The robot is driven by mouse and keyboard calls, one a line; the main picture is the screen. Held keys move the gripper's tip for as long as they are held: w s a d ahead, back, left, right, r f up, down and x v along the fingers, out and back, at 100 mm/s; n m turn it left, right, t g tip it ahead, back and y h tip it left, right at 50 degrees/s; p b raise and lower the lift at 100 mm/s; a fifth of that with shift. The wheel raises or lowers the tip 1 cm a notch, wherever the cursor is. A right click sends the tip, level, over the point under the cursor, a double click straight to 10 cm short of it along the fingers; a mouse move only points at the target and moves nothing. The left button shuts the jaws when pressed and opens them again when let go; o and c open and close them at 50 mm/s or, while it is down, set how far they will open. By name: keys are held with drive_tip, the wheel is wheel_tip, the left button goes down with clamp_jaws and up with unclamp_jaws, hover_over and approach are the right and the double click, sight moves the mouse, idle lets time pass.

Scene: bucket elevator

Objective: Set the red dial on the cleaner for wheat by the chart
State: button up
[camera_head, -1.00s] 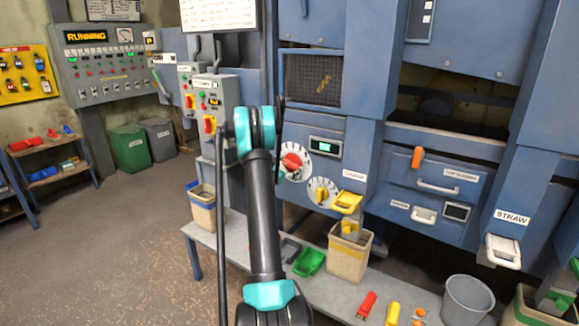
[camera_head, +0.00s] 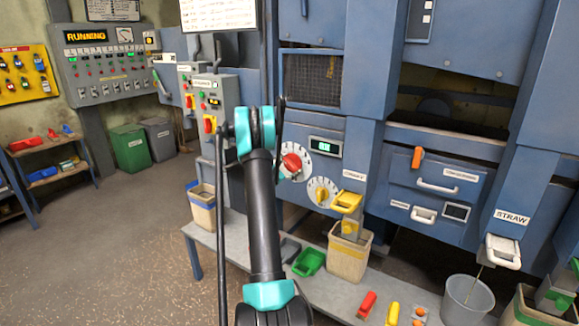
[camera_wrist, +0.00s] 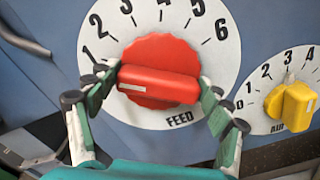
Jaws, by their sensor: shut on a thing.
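The red dial (camera_wrist: 158,70), marked FEED, sits on a white round scale (camera_wrist: 115,50) numbered along its arc. Its white pointer mark is at the left end of the handle, below the 1. My gripper (camera_wrist: 158,88) is shut on the red handle, one finger at each end. In the head view the red dial (camera_head: 291,162) shows just right of my arm, which hides most of the gripper. White chart sheets (camera_head: 220,14) hang at the top; their writing is too small to read.
A yellow AIR dial (camera_wrist: 292,103) sits to the lower right of the red one. A green display (camera_head: 325,147) is above the dials. A yellow-handled spout (camera_head: 346,202) and a bin (camera_head: 348,258) stand below right. A grey bench (camera_head: 225,250) runs beneath.

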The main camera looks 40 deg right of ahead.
drive_tip(key=m, duration=0.5)
drive_tip(key=shift+s+f+m, duration=0.1)
drive_tip(key=shift+m, duration=0.2)
idle(0.4)
drive_tip(key=o, duration=1.2)
drive_tip(key=shift+c, duration=0.2)
drive_tip(key=v, duration=1.2)
